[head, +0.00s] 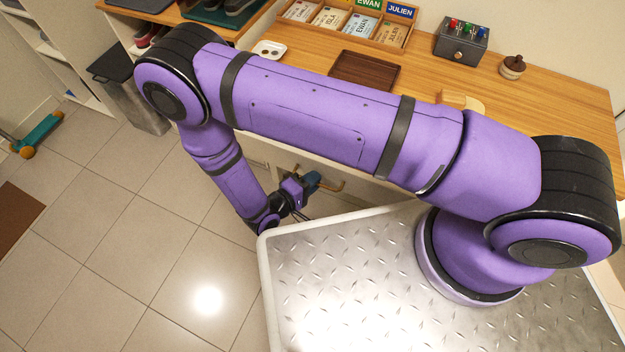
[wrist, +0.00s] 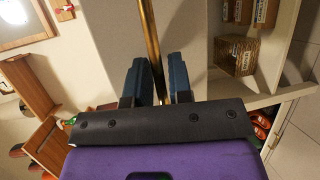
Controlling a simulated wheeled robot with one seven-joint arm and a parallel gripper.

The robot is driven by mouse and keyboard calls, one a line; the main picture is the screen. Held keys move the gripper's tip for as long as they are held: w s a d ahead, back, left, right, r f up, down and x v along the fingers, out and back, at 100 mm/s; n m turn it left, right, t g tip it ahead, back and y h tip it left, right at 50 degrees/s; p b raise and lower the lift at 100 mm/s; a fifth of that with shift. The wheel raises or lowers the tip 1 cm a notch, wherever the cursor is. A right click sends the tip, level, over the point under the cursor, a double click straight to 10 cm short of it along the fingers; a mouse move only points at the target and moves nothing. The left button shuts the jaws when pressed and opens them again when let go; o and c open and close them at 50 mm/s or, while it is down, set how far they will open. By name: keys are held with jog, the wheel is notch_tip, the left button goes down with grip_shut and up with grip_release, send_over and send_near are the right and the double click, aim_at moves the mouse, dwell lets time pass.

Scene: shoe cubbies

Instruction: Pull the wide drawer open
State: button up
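The wide drawer's brass bar handle (head: 331,187) shows in the head view under the wooden top. In the wrist view the handle (wrist: 148,32) runs up the picture between the two blue fingers of my gripper (wrist: 161,62). My gripper also shows in the head view (head: 312,181), low beside the handle. The fingers look apart, with a gap on the right side of the bar; contact on the left side is unclear. The pale drawer front (wrist: 190,32) lies behind the handle in the wrist view. My arm hides most of it in the head view, and its opening cannot be seen.
The wooden top (head: 540,105) carries a brown tray (head: 364,70), a card organiser (head: 345,22), a grey box with coloured knobs (head: 461,42) and a small pot (head: 512,67). A grey bin (head: 142,105) stands left. Tiled floor (head: 150,230) is clear in front.

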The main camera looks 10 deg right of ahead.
jog(key=v, duration=1)
jog(key=shift+s+a, duration=0.2)
jog(key=shift+a, duration=0.15)
jog(key=shift+r, duration=0.1)
jog(key=w+d+r+m+g+y, duration=0.1)
jog(key=w+r+m+g, duration=0.3)
jog(key=r, duration=0.6)
jog(key=w+d+r+n+g+y, duration=0.1)
jog(key=w+d+r+g, duration=0.1)
jog(key=w+r, duration=0.5)
jog(key=d+r+m+g+y, duration=0.15)
jog(key=d+r, duration=0.25)
jog(key=r, duration=0.5)
jog(key=d+r+m+g+y, duration=0.1)
jog(key=d+r+g+y, duration=0.1)
jog(key=d+r, duration=0.5)
jog(key=s+d+r+m+t+y, duration=0.1)
jog(key=s+d+r+y, duration=0.2)
jog(key=r, duration=0.5)
jog(key=s+d+r+y, duration=0.1)
jog(key=d+r+y, duration=0.1)
jog(key=d+r, duration=0.5)
jog(key=s+d+r+t+y, duration=0.1)
jog(key=s+d+r+t, duration=0.1)
jog(key=s, duration=0.4)
jog(key=s+d+r+t+y, duration=0.2)
jog(key=s+d+r+t, duration=0.1)
jog(key=s+r, duration=0.3)
jog(key=shift+d+t, duration=0.35)
jog(key=shift+d, duration=0.25)
